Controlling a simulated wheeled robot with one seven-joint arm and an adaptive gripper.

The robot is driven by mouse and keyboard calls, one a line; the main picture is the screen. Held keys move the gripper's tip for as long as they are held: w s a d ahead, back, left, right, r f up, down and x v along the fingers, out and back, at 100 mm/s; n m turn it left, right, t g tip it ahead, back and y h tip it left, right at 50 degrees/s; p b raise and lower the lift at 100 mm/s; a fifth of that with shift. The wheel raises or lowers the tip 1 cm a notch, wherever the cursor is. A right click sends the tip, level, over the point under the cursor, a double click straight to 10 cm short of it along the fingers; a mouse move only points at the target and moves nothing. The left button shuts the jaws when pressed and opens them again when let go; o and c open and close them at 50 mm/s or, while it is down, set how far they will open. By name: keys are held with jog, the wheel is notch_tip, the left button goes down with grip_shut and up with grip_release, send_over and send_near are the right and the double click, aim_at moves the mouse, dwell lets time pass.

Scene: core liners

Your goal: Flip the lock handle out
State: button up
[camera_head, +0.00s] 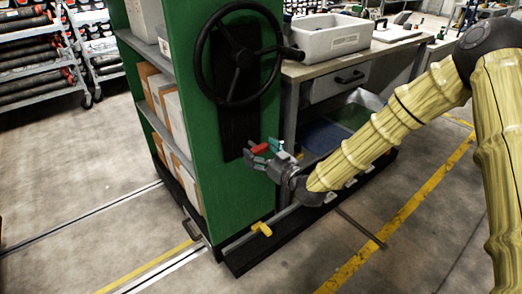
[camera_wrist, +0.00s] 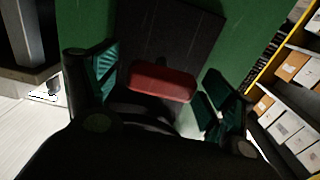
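The red lock handle (camera_head: 260,149) sits low on the dark plate on the green end panel of the shelf unit, below the black handwheel. In the wrist view the red handle (camera_wrist: 162,82) lies crosswise in front of the dark plate. My gripper (camera_head: 266,153) is at the handle. In the wrist view my gripper (camera_wrist: 155,90) is open, with one teal-padded finger beyond each end of the handle. Small gaps show between the pads and the handle, so it does not look gripped. The handle's mount is partly hidden.
The black handwheel (camera_head: 238,54) stands out from the panel (camera_head: 196,75) above my gripper. A workbench (camera_head: 330,63) with a grey tub (camera_head: 329,38) is close on the right. A yellow handle (camera_head: 261,228) sits low at the base rail. The floor in front is open.

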jog(key=shift+a, duration=0.15)
jog(key=v, duration=1.2)
dwell(0.3)
